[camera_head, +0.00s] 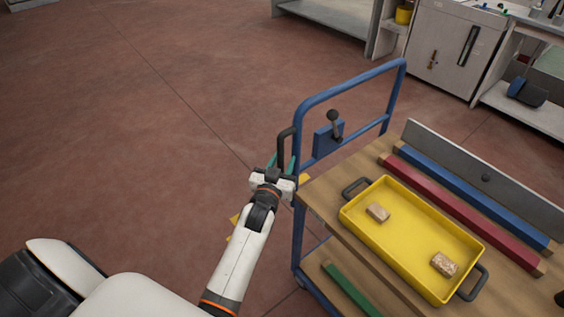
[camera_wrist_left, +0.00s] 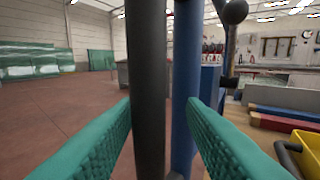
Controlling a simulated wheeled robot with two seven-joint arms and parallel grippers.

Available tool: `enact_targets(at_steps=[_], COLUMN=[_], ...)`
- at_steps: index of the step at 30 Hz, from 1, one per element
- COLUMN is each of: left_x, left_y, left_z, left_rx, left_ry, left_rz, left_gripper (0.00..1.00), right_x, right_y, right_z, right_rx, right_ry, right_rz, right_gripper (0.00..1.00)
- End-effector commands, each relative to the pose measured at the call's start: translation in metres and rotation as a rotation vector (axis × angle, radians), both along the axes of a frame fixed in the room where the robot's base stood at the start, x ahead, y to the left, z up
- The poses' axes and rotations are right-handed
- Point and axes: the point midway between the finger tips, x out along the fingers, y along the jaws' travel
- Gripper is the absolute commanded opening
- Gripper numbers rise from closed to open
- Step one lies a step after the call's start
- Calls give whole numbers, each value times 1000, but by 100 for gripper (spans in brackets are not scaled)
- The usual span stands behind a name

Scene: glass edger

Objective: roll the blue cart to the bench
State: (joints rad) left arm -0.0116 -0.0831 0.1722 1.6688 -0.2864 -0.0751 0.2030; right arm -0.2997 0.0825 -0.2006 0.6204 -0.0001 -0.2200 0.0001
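The blue cart (camera_head: 298,225) stands at the right in the head view, with wooden shelves and a blue tube frame. A black upright handle (camera_head: 284,148) is on its near-left post; in the left wrist view this handle (camera_wrist_left: 147,90) stands in front of the blue post (camera_wrist_left: 184,80). My left gripper (camera_head: 282,163) is at the handle. Its green fingers are open, one on each side of the handle, with a gap on the right finger's side. Whether the left finger touches it I cannot tell. My right gripper is not in view. Which furniture is the bench is unclear.
A yellow tray (camera_head: 410,240) with two brownish blocks lies on the cart's top, beside red (camera_head: 460,215) and blue (camera_head: 475,198) bars. A grey cabinet (camera_head: 455,50) and a low shelf (camera_head: 325,15) stand at the back. The reddish floor to the left is clear.

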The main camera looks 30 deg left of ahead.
Motion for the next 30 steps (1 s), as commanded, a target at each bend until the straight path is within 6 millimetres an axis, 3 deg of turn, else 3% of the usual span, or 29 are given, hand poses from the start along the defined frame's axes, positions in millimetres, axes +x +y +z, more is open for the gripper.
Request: enact_targets(at_steps=[5, 8, 21, 30], left_x=[-6, -19, -104, -119], left_y=[-1, -3, -22, -25], left_z=[0, -1, -1, 0], left_rx=[1, 1, 0, 1], left_ry=[-1, 0, 2, -1], left_rz=[1, 1, -1, -1], left_gripper=[37, 37, 37, 37], right_x=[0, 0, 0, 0], right_y=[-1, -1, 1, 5], right_z=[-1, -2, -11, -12], right_rx=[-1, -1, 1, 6], right_ry=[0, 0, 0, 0], right_rz=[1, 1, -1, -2], right_gripper=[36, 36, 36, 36])
